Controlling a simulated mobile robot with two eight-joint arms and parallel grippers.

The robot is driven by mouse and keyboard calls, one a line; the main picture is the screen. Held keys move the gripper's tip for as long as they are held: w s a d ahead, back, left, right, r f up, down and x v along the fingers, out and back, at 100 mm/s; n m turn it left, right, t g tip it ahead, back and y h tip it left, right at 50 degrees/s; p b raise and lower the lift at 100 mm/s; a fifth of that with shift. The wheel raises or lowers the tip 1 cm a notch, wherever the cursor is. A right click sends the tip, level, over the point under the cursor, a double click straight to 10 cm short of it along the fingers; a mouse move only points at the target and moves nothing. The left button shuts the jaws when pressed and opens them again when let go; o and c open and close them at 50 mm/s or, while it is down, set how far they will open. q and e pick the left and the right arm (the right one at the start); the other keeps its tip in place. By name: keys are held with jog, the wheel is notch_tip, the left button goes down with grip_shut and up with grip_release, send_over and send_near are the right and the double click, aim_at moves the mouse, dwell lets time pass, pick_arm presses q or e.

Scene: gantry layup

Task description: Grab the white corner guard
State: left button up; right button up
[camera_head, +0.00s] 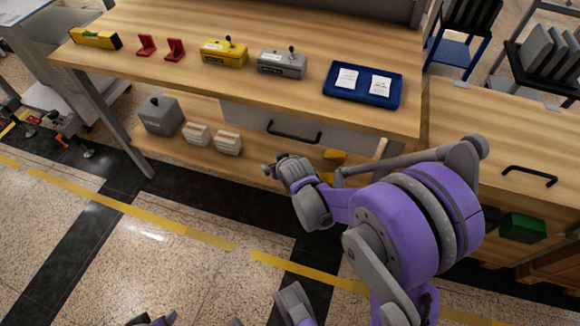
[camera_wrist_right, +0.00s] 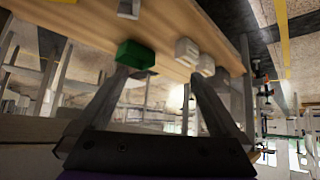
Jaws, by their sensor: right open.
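I cannot pick out a white corner guard for certain. Two pale, white stacked blocks (camera_head: 228,143) lie side by side on the lower shelf in the head view. White blocks (camera_wrist_right: 187,51) also show in the right wrist view, past the fingers and near the right finger. Two small red angle pieces (camera_head: 175,48) stand on the bench top. My right gripper (camera_head: 269,170) is in front of the bench, below the drawer handle, to the right of the pale blocks. In the right wrist view its fingers are apart, with nothing between them. My left gripper is not clearly in view.
The wooden bench top (camera_head: 300,30) carries a yellow box (camera_head: 223,52), a grey box (camera_head: 282,64) and a blue tray (camera_head: 362,96) with white packets. A grey case (camera_head: 161,116) is on the lower shelf. A green box (camera_wrist_right: 136,54) shows in the wrist view.

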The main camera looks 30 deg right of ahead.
jog(key=w+d+f+t, duration=0.1)
jog(key=w+d+f, duration=0.1)
jog(key=f, duration=0.5)
jog(key=w+d+f+m+t+h, duration=0.1)
jog(key=w+d+f, duration=0.1)
jog(key=d+f, duration=0.3)
jog(key=w+d+f+t+h, duration=0.1)
jog(key=w+d+f+t, duration=0.1)
jog(key=f, duration=0.7)
jog(key=shift+d+f, duration=0.15)
jog(key=shift+d, duration=0.6)
jog(key=shift+w+d+f+m, duration=0.15)
jog(key=shift+f+m, duration=0.15)
jog(key=b+x, duration=0.1)
jog(key=x, duration=0.3)
jog(key=shift+w+d+f, duration=0.1)
jog(key=shift+w+f, duration=0.05)
jog(key=shift+w, duration=0.15)
jog(key=b+x, duration=0.1)
jog(key=x, duration=0.4)
jog(key=shift+w+d+b, duration=0.1)
jog(key=shift+w+b, duration=0.25)
jog(key=shift+w, duration=0.05)
jog(key=c, duration=1.2)
